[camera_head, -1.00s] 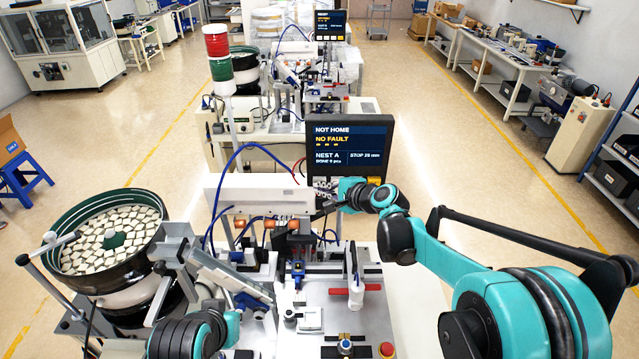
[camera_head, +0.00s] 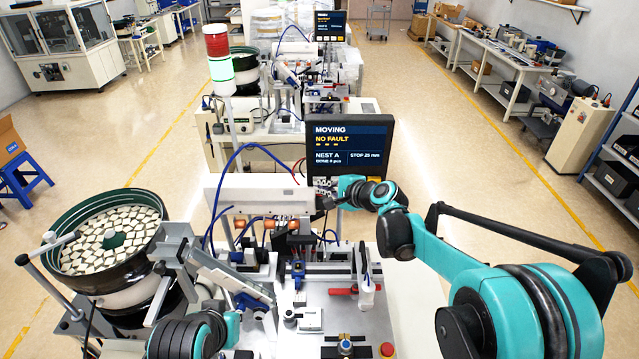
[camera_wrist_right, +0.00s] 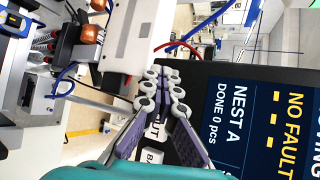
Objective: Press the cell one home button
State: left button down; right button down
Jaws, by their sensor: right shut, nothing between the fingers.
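The cell one control panel (camera_head: 349,142) stands in the middle of the head view. Its screen reads MOVING, NO FAULT, NEST A, STOP 25 mm. My right gripper (camera_head: 323,192) is shut and empty at the panel's lower left, over its keys. The home button cannot be picked out, and contact with a key cannot be told. My left gripper is not in view.
A bowl feeder (camera_head: 110,238) full of pale parts stands at the left. A white machine beam (camera_head: 262,193) lies left of my right gripper. A stack light (camera_head: 220,65) shows green lit. A red button (camera_head: 387,350) sits at the front edge. A second cell stands behind.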

jog(key=shift+s, duration=0.1)
dwell(0.3)
jog(key=shift+s, duration=0.85)
jog(key=s, duration=0.5)
